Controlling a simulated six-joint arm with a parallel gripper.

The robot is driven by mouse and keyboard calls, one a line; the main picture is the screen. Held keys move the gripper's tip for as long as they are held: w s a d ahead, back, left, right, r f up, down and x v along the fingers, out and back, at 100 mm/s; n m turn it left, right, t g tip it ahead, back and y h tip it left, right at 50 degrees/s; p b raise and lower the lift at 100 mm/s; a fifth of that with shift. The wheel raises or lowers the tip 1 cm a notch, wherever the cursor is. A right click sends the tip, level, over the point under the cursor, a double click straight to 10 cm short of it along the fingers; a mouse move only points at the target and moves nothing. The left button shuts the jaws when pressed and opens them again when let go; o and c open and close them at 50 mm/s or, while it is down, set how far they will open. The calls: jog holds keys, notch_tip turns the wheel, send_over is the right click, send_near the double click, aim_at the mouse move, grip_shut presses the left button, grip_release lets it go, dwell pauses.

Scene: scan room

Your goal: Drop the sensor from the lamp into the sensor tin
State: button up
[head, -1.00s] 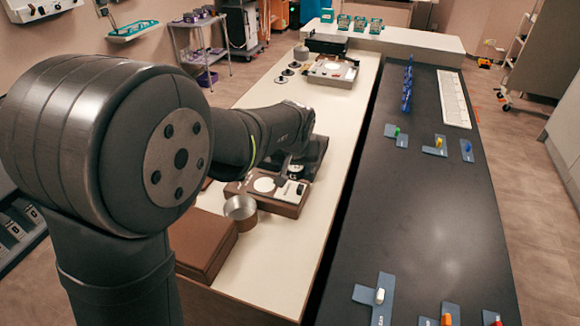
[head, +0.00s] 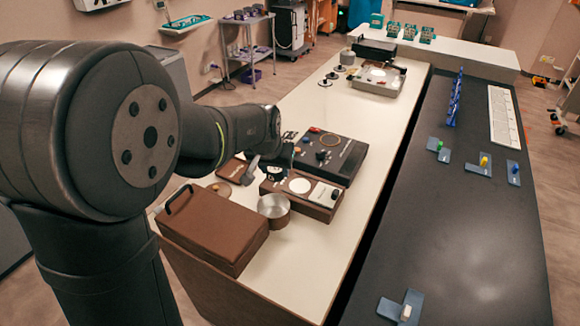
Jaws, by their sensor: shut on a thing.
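A small open metal tin (head: 273,208) stands on the cream bench in front of a brown-cased unit (head: 318,205) with a white disc (head: 299,185) on top. My gripper (head: 262,172) hangs below the wrist, behind the tin and at the unit's left end, apart from the tin. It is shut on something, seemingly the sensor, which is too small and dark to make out. Part of the gripper is hidden by my own arm. I cannot tell which unit is the lamp.
A brown case (head: 213,230) with a handle stands left of the tin. A black unit with knobs (head: 330,155) lies behind. A brown tray (head: 228,168) lies to the left. The dark bench (head: 450,245) on the right has wide clear room.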

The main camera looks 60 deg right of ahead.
aim_at(274, 180)
jog(key=shift+f, duration=2.75)
jog(key=o, duration=1.1)
jog(key=shift+r, duration=0.1)
jog(key=v, duration=1.7)
jog(key=shift+r, duration=0.1)
